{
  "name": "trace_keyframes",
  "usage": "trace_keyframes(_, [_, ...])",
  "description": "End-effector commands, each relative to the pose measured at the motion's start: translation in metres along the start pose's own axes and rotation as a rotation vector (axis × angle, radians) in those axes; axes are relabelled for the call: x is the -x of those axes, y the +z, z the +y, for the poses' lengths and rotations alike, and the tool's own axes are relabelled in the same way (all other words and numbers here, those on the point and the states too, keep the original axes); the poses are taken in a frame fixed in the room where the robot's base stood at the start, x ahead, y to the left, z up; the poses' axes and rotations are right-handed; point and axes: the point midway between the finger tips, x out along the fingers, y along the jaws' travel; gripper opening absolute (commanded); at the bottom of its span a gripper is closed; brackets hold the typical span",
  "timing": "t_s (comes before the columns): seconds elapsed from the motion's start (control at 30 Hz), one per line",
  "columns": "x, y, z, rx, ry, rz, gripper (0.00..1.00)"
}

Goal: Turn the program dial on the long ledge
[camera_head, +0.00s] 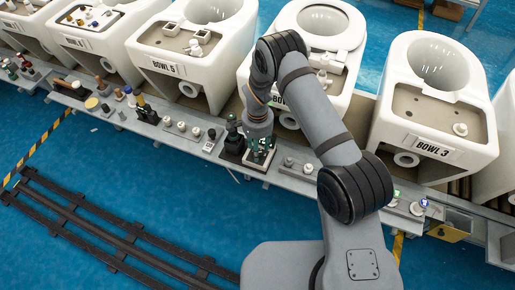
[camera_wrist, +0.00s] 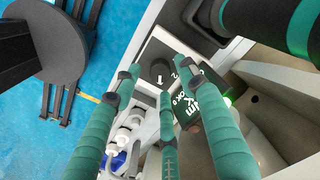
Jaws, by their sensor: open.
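The long ledge (camera_head: 185,138) runs in front of the toilet bowls. My gripper (camera_head: 260,154) is low over its middle, below Bowl 4, with the fingers pointing down. In the wrist view, my open gripper (camera_wrist: 160,78) has teal fingers spread around a dark plate (camera_wrist: 155,52) with white marks like "1" and "2". This looks like the program dial (camera_wrist: 160,70), but I cannot make out its knob clearly or tell whether the fingers touch it. A dark box with green-lit lettering (camera_wrist: 203,104) lies beside the right finger.
A dark upright fitting (camera_head: 232,140) stands just left of my gripper. White knobs (camera_head: 182,127) and bottles (camera_head: 145,108) line the ledge further left. Bowl 5 (camera_head: 165,68) and Bowl 3 (camera_head: 433,146) stand behind the ledge. Blue floor with a dark rail (camera_head: 110,235) lies in front.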

Motion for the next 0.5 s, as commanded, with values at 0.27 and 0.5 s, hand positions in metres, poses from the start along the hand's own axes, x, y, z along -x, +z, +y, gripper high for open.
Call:
trace_keyframes(0.27, [-0.015,0.000,0.000,0.000,-0.001,0.001,0.42])
trace_keyframes(0.5, [-0.015,0.000,0.000,0.001,-0.001,0.001,0.40])
